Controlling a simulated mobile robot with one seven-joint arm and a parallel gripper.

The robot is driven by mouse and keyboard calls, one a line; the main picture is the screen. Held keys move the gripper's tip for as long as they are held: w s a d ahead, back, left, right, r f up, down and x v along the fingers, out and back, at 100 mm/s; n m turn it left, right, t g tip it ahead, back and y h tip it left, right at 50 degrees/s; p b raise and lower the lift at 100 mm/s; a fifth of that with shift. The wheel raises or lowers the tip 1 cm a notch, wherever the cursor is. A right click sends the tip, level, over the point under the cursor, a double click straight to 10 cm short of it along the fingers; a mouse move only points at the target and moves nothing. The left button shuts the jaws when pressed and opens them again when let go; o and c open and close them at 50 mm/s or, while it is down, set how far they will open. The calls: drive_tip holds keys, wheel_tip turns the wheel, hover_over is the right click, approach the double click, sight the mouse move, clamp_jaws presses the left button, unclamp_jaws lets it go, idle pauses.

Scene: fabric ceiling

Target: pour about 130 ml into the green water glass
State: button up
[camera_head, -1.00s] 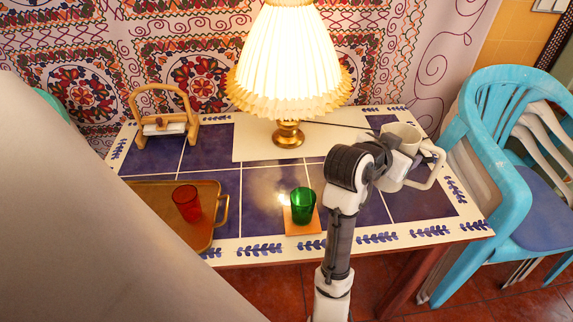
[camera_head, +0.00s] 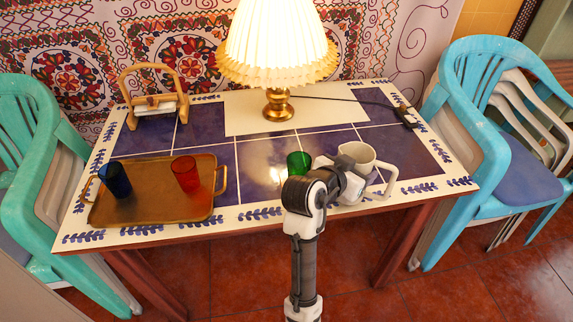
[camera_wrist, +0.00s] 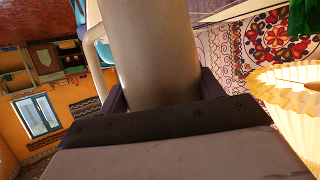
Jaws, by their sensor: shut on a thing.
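The green water glass (camera_head: 297,162) stands upright near the table's front edge, its lower part hidden behind my arm. A green patch, likely the glass, shows at the top right of the wrist view (camera_wrist: 295,20). My gripper (camera_head: 343,180) is shut on a cream jug (camera_head: 357,155), just right of the glass. The jug's handle points right, and it looks roughly upright or slightly tilted. In the wrist view the jug body (camera_wrist: 150,50) sits between the two dark fingers of the gripper (camera_wrist: 162,92). I see no stream, and the contents cannot be told.
A brass tray (camera_head: 150,208) on the left holds a blue glass (camera_head: 115,180) and a red glass (camera_head: 185,174). A lit lamp (camera_head: 277,50) stands behind the green glass. A wooden holder (camera_head: 152,90) is at back left. Chairs flank the table.

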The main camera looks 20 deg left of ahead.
drive_tip(key=shift+s+f, duration=0.1)
drive_tip(key=shift+s, duration=0.05)
drive_tip(key=shift+a, duration=0.15)
drive_tip(key=shift+a+r+n+h, duration=0.25)
drive_tip(key=shift+a+n+h, duration=0.2)
drive_tip(key=shift+n+h, duration=0.2)
drive_tip(key=shift+a+f+n+t+h+b, duration=0.1)
drive_tip(key=shift+a+n+t+h+b, duration=0.45)
drive_tip(key=shift+a+n, duration=0.5)
drive_tip(key=shift+n+h, duration=0.3)
drive_tip(key=shift+a+r+n+t+h+p, duration=0.4)
drive_tip(key=shift+r+n+p, duration=0.1)
drive_tip(key=shift+r+n, duration=0.15)
drive_tip(key=shift+a+r+n+t+h+p, duration=0.3)
drive_tip(key=shift+r+n+p, duration=0.2)
drive_tip(key=shift+n, duration=0.25)
drive_tip(key=shift+a+r+n+t+h+p, duration=0.15)
drive_tip(key=shift+r+n+t+p, duration=0.2)
drive_tip(key=shift+n, duration=0.3)
drive_tip(key=shift+d+r+n+t+h+p, duration=0.15)
drive_tip(key=shift+r+n+t+p, duration=0.15)
drive_tip(key=shift+n, duration=0.35)
